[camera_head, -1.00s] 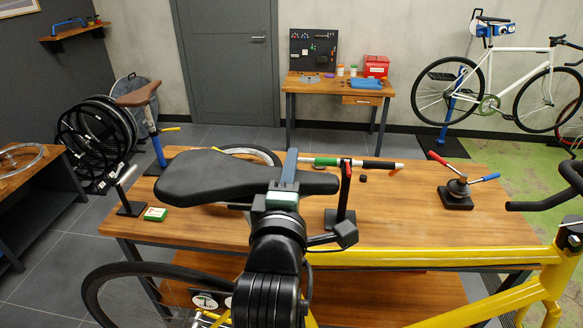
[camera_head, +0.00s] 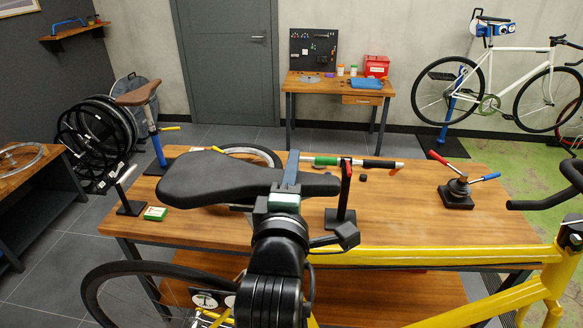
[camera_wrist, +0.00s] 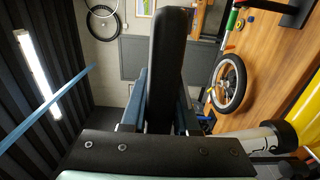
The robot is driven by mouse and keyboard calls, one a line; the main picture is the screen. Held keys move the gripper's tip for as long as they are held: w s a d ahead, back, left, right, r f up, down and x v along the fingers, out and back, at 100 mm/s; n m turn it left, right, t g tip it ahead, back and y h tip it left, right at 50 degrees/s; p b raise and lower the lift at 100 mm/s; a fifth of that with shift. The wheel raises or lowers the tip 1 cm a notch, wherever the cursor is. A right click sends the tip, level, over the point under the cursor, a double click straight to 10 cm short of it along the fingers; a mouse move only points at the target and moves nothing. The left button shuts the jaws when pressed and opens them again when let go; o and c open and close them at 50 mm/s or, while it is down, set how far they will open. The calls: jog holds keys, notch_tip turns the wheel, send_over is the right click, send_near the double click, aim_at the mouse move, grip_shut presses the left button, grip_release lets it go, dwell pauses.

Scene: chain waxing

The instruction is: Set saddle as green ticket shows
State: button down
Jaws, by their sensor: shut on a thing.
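The black bike saddle (camera_head: 215,178) is over the workbench, nose to the right. In the wrist view the saddle (camera_wrist: 166,60) stands between the two blue-grey fingers. My gripper (camera_head: 291,168) is shut on the saddle near its nose; the fingers also show in the wrist view (camera_wrist: 160,105). The yellow bike frame (camera_head: 430,257) runs in front of the bench; its seat area is hidden behind my arm. A small green-and-white item (camera_head: 155,213), perhaps the green ticket, lies on the bench at left; its marking is too small to read.
The wooden workbench (camera_head: 420,220) holds a black stand with a red lever (camera_head: 345,190), a striped tube (camera_head: 365,163), and a black base with red and blue handles (camera_head: 457,192). A brown saddle on a post (camera_head: 138,94) stands at left. The bench's right middle is mostly clear.

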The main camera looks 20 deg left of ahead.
jog(key=shift+d+f, duration=0.2)
jog(key=shift+f, duration=0.5)
jog(key=c, duration=0.7)
grip_release()
jog(key=shift+o, duration=0.2)
jog(key=b+v, duration=0.2)
jog(key=v, duration=1.1)
